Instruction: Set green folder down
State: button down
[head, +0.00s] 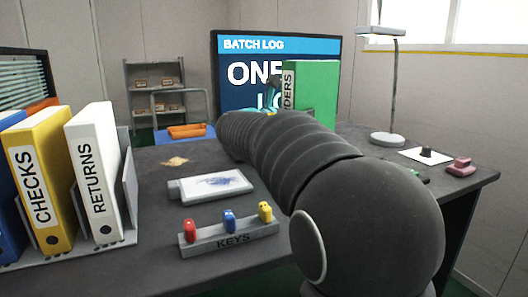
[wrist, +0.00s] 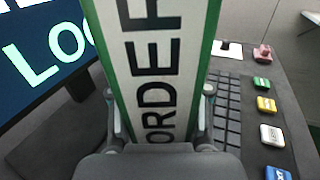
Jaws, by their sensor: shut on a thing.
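The green folder (head: 312,88) with a white spine label is upright in front of the monitor in the head view. In the wrist view the folder's spine (wrist: 152,60) fills the middle, with the letters "ORDER" showing. My gripper (wrist: 158,108) is shut on the folder, with one finger on each side of the spine. In the head view my gripper (head: 270,98) is partly hidden behind my arm. The folder's bottom edge is hidden, so I cannot tell whether it touches the desk (head: 150,210).
A rack (head: 130,185) with blue, yellow and white binders stands at left. A key holder (head: 230,238) and a white tray (head: 212,187) lie mid-desk. The monitor (head: 222,75) is behind the folder. A keyboard (wrist: 228,105) and several coloured blocks (wrist: 266,104) lie right of it. A lamp (head: 388,138) stands at right.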

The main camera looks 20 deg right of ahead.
jog(key=shift+w+a+f+b, duration=0.3)
jog(key=shift+a+f, duration=0.85)
jog(key=shift+f, duration=0.2)
jog(key=shift+w+a+f+b, duration=0.25)
jog(key=shift+w+a+f, duration=0.05)
jog(key=shift+a+f, duration=0.95)
jog(key=shift+w+a+f+b, duration=0.3)
jog(key=shift+a+f, duration=0.75)
jog(key=shift+f, duration=0.35)
jog(key=shift+f, duration=0.2)
jog(key=c, duration=0.5)
grip_release()
